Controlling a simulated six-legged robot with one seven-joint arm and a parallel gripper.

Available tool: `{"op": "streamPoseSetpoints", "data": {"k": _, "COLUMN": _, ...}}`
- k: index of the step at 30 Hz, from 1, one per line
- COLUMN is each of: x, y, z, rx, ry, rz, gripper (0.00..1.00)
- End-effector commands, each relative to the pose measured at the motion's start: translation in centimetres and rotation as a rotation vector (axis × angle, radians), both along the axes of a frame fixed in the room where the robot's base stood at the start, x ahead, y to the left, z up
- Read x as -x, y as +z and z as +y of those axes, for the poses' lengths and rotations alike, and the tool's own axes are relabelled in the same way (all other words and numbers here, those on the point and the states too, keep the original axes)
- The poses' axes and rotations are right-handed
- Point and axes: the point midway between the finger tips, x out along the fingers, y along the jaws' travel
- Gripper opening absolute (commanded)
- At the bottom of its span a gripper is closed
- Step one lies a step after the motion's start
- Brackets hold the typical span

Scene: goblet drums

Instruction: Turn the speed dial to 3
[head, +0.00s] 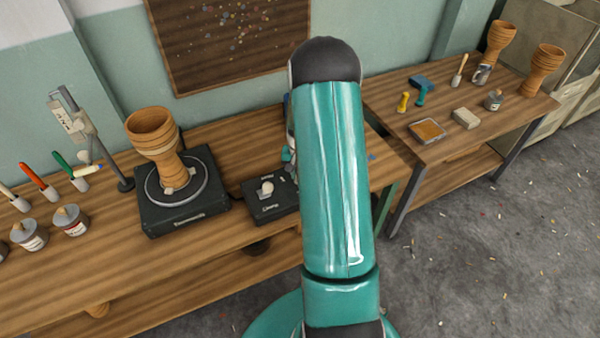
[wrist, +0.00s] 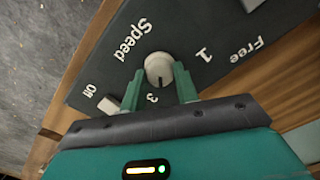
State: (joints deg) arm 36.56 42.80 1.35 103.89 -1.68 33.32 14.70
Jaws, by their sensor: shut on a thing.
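The speed dial (wrist: 158,68) is a round, pale knob on a dark control box (wrist: 120,50). The panel reads "Speed", "1", "3" and "Off". A dark mark on the knob points down in the wrist view, roughly towards the 3. My gripper (wrist: 159,84) has its two green fingers on either side of the knob and is shut on it. No 2 shows; the right finger covers part of the panel.
A goblet drum (head: 153,135) stands on a black turntable (head: 185,222) left of the box. Paint pots (head: 70,220) and brushes are farther left. A second table (head: 470,152) at right holds tools and two more drums. A pale piece (wrist: 110,105) sits near "Off".

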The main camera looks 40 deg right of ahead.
Motion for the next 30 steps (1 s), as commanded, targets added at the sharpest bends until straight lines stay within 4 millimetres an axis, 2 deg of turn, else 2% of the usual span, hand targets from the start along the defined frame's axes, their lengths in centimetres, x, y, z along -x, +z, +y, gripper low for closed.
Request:
{"op": "streamPoseSetpoints", "data": {"k": 6, "x": -0.1, "y": -0.01, "z": 0.05, "rx": 0.002, "ry": -0.173, "rz": -0.001, "gripper": 0.07}}
{"op": "streamPoseSetpoints", "data": {"k": 13, "x": -0.06, "y": -0.02, "z": -0.01, "rx": 0.002, "ry": -0.299, "rz": -0.001, "gripper": 0.07}}
{"op": "streamPoseSetpoints", "data": {"k": 30, "x": -0.02, "y": -0.04, "z": -0.02, "rx": 0.0, "ry": -0.366, "rz": -0.002, "gripper": 0.07}}
